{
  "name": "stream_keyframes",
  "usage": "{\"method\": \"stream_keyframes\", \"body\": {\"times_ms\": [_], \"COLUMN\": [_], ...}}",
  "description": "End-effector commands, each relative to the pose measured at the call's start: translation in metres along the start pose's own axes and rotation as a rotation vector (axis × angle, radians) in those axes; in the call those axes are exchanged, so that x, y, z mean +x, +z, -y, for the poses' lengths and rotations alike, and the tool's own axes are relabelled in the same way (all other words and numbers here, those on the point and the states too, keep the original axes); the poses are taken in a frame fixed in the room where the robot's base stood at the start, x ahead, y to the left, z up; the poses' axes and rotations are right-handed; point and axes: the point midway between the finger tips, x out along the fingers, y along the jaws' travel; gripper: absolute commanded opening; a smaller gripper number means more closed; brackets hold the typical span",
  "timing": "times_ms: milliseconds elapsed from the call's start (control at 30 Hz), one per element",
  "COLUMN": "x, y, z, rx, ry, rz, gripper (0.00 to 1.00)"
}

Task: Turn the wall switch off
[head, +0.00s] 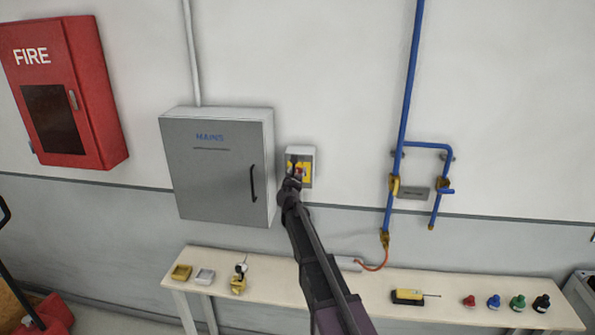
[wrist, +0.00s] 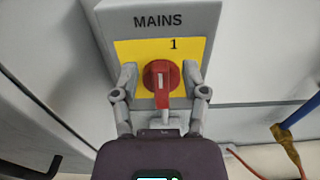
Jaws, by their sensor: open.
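The wall switch (wrist: 182,22) is a grey box marked MAINS with a yellow plate and a red rotary knob (wrist: 161,78). A "1" is printed at the upper right of the plate. The knob's handle looks upright, with a white mark on it. In the head view the switch (head: 307,155) is on the wall, right of a grey cabinet, and my arm covers its lower part. My gripper (wrist: 160,82) is open, with one finger on each side of the knob. I cannot tell whether the fingers touch it. The plate's lower part is hidden by the gripper.
A grey MAINS cabinet (head: 212,175) stands out from the wall close to the left. Blue pipes (head: 406,90) with yellow valves run to the right. Below, a narrow bench (head: 270,283) holds padlocks, a yellow tester (head: 407,296) and several coloured knobs. The wall above the switch is clear.

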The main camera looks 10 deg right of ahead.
Motion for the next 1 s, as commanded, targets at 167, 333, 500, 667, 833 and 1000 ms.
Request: {"method": "stream_keyframes", "body": {"times_ms": [167, 333, 500, 667, 833, 1000], "x": [0.0083, 0.0087, 0.0086, 0.0085, 0.0083, 0.0082], "y": [0.0, 0.0, 0.0, 0.0, -0.0002, -0.0005], "z": [0.0, 0.0003, 0.0003, 0.0004, 0.0005, 0.0005], "rx": [0.0, 0.0, 0.0, 0.0, 0.001, -0.003], "ry": [0.0, 0.0, 0.0, 0.0, -0.001, -0.001], "rz": [0.0, 0.0, 0.0, 0.0, 0.0, -0.001], "gripper": [0.57, 0.57, 0.48, 0.01, 0.0, 0.0]}}
